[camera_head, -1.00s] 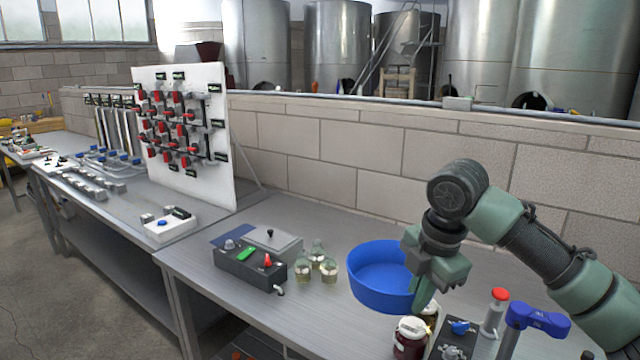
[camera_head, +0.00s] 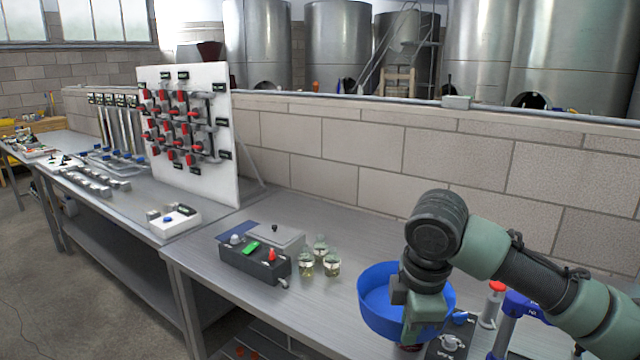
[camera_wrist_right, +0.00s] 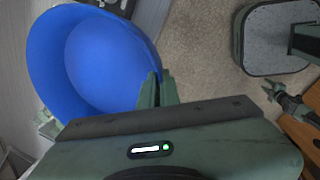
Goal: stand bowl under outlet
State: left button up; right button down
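The blue bowl (camera_head: 375,312) is near the front edge of the bench in the head view. My right gripper (camera_head: 422,325) is at its right-hand rim. In the wrist view the rim of the bowl (camera_wrist_right: 105,70) runs between the fingers of my right gripper (camera_wrist_right: 160,90), which are shut on it. The bowl looks roughly level; its height above the bench is hard to tell. A dark control box (camera_head: 252,263) with a small outlet spout (camera_head: 284,283) at its right front end stands left of the bowl, apart from it.
Small glass jars (camera_head: 320,258) stand between the box and the bowl. A red-capped bottle (camera_head: 492,305), a blue-topped stand (camera_head: 515,310) and a small valve block (camera_head: 448,345) are at the right. The bench behind the bowl is clear up to the block wall (camera_head: 370,160).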

jog(key=s+a+f+m+g+h, duration=0.15)
jog(key=s+f+m, duration=0.25)
jog(key=s+m, duration=0.4)
jog(key=s+a+f+m+h, duration=0.1)
jog(key=s+a+f+m, duration=0.1)
jog(key=s+f+m, duration=0.45)
jog(key=s+d+r+m, duration=0.1)
jog(key=d+m, duration=0.2)
jog(key=d, duration=0.4)
jog(key=shift+d+r+g, duration=0.2)
jog(key=shift+g, duration=0.15)
